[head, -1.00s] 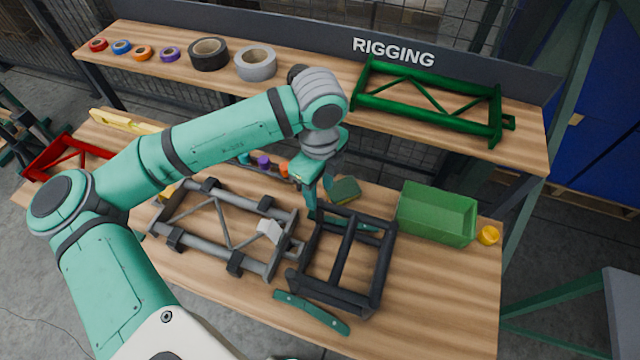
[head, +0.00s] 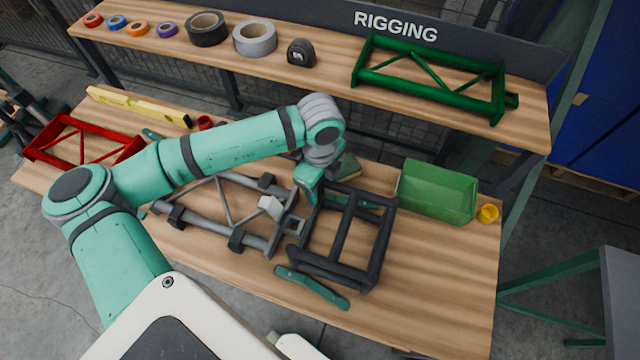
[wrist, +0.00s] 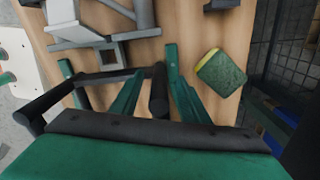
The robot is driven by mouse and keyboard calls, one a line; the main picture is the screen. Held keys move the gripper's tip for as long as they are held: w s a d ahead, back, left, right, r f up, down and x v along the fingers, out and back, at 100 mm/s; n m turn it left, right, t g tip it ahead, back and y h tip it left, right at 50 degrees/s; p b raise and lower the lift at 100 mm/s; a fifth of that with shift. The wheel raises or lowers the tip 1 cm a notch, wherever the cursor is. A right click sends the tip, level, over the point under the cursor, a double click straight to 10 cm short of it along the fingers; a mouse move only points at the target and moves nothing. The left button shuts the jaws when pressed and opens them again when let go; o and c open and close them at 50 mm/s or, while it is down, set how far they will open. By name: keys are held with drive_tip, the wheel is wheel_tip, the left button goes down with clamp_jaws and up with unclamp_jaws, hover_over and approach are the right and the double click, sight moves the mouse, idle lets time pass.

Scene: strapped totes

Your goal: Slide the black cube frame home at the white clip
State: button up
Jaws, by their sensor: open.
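The black cube frame (head: 376,262) lies on the workbench to the right of a grey truss (head: 228,200). The white clip (head: 270,206) sits on the truss's right end, beside a grey square socket (head: 293,227). In the wrist view, the socket (wrist: 110,54) is close to a bar of the black frame (wrist: 108,77), with a narrow gap. My gripper (head: 312,198) is low at the frame's far left corner. In the wrist view, my gripper (wrist: 155,98) is open, with its green fingers either side of one black bar. Contact with the bar cannot be told.
A green bin (head: 437,192) and yellow roll (head: 488,214) stand to the right. A green-yellow sponge (wrist: 222,72) lies beyond my gripper. A shelf (head: 300,75) with a green truss (head: 430,78) overhangs the back.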

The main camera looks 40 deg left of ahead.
clamp_jaws()
idle(1.3)
unclamp_jaws()
drive_tip(key=shift+w, duration=0.1)
drive_tip(key=shift+s, duration=0.2)
wheel_tip(320, 180, up, 11)
drive_tip(key=shift+a+f, duration=0.1)
